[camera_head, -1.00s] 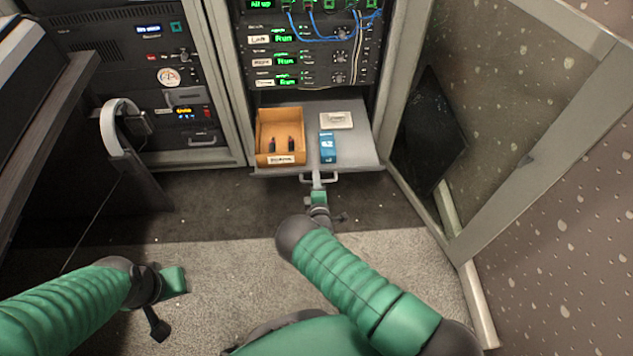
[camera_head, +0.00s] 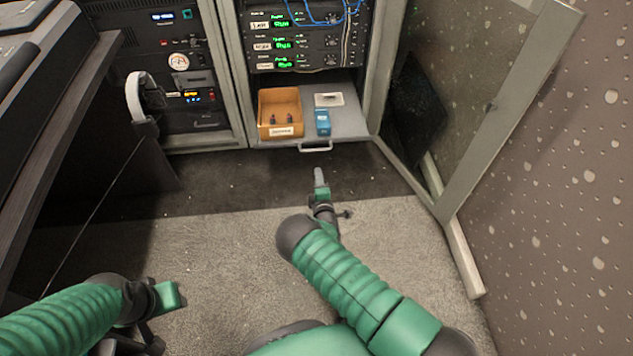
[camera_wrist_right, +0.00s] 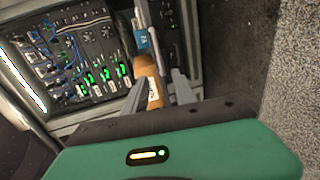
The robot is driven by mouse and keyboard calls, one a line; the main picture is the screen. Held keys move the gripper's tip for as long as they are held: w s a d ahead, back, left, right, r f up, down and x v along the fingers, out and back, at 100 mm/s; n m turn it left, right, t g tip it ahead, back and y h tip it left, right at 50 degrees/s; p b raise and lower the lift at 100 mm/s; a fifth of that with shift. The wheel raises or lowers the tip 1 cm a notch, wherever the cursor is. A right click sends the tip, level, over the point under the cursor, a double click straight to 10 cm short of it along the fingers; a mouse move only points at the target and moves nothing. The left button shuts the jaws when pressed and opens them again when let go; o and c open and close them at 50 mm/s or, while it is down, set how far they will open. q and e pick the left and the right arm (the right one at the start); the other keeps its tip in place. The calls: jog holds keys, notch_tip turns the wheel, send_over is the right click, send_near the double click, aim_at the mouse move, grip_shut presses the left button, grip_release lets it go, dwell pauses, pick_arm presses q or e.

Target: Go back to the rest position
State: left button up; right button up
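My right gripper (camera_head: 319,176) points at the rack from a short way in front of the pulled-out drawer shelf (camera_head: 348,124), clear of its handle (camera_head: 316,147). In the right wrist view its two fingers (camera_wrist_right: 158,95) stand apart with nothing held between them. My left gripper (camera_head: 168,295) is low at the left over the carpet, away from everything. Its fingers do not show clearly.
On the shelf are an orange bin (camera_head: 280,112) with small dark items, a blue box (camera_head: 323,122) and a pale card (camera_head: 329,99). An open cabinet door (camera_head: 510,110) stands at the right. A desk (camera_head: 70,100) with headphones (camera_head: 141,98) is at the left. Carpet between is clear.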

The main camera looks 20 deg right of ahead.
jog(key=shift+f, duration=0.1)
dwell(0.3)
jog(key=s+a+r+m+g+y, duration=0.2)
jog(key=s+r+m+g, duration=0.75)
jog(key=r, duration=0.45)
jog(key=s+a+r+m+g+y, duration=0.1)
jog(key=s+a+r+m, duration=0.15)
jog(key=s, duration=0.55)
jog(key=s+a+r+m+g+p, duration=0.1)
jog(key=s+r, duration=0.3)
jog(key=s, duration=0.4)
jog(key=s+a+r+m+g+y, duration=0.1)
jog(key=s+a+r+m, duration=0.15)
jog(key=s, duration=0.55)
jog(key=w+p+v, duration=0.2)
jog(key=p+v, duration=1)
jog(key=w+r+p+v, duration=0.1)
jog(key=w+p+v, duration=0.2)
jog(key=p+v, duration=1)
jog(key=w+p+v, duration=0.3)
jog(key=p+v, duration=0.9)
jog(key=p, duration=0.1)
jog(key=shift+w+d+r+n, duration=0.35)
jog(key=shift+w+d+r, duration=0.1)
jog(key=shift+d+r, duration=0.2)
